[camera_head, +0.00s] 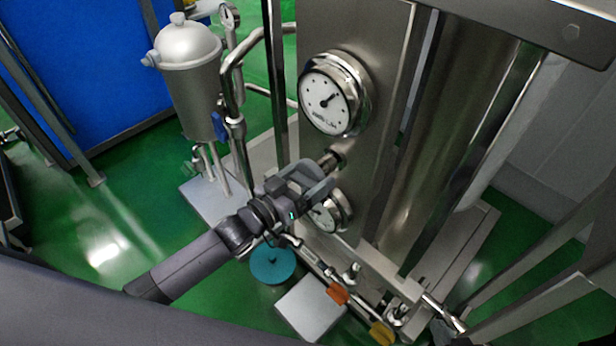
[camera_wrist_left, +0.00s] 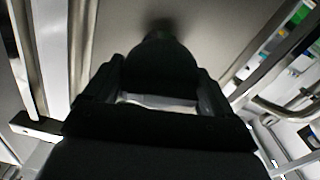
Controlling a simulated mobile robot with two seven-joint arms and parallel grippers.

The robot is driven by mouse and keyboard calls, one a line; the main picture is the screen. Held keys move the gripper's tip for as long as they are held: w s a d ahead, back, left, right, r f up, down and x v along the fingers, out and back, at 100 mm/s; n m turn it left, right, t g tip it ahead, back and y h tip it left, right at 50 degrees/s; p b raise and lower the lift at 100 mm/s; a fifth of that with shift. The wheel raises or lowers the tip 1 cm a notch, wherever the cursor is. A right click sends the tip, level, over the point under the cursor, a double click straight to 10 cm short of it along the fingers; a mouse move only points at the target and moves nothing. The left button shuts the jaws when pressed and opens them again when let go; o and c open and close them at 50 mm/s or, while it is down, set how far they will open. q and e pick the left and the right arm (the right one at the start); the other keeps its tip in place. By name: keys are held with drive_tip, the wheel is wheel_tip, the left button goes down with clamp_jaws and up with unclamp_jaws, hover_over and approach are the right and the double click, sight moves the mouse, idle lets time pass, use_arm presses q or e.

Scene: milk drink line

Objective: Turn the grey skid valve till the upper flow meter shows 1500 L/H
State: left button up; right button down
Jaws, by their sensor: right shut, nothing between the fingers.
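The upper flow meter (camera_head: 324,103) is a round white dial in a steel rim on the skid's steel panel. Its needle points to the upper right; the numbers are too small to read. The lower flow meter (camera_head: 327,215) is partly hidden by my left gripper. My left gripper (camera_head: 318,178) is at the panel between the two meters, at the short valve stem (camera_head: 330,160). In the left wrist view, the fingers close in on both sides of the dark valve knob (camera_wrist_left: 160,65). Most of the knob is hidden in the head view. My right gripper is not in view.
A steel pot with a lid (camera_head: 188,68) and bent pipes stand left of the panel. Below are a teal disc (camera_head: 272,264), an orange handle (camera_head: 337,293) and a yellow handle (camera_head: 382,333). A tall steel cylinder (camera_head: 440,130) stands right of the panel.

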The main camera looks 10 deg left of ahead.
sight(300, 186)
use_arm(q)
drive_tip(key=shift+m, duration=0.3)
drive_tip(key=shift+m, duration=2.5)
drive_tip(key=o, duration=0.8)
drive_tip(key=shift+v, duration=3.65)
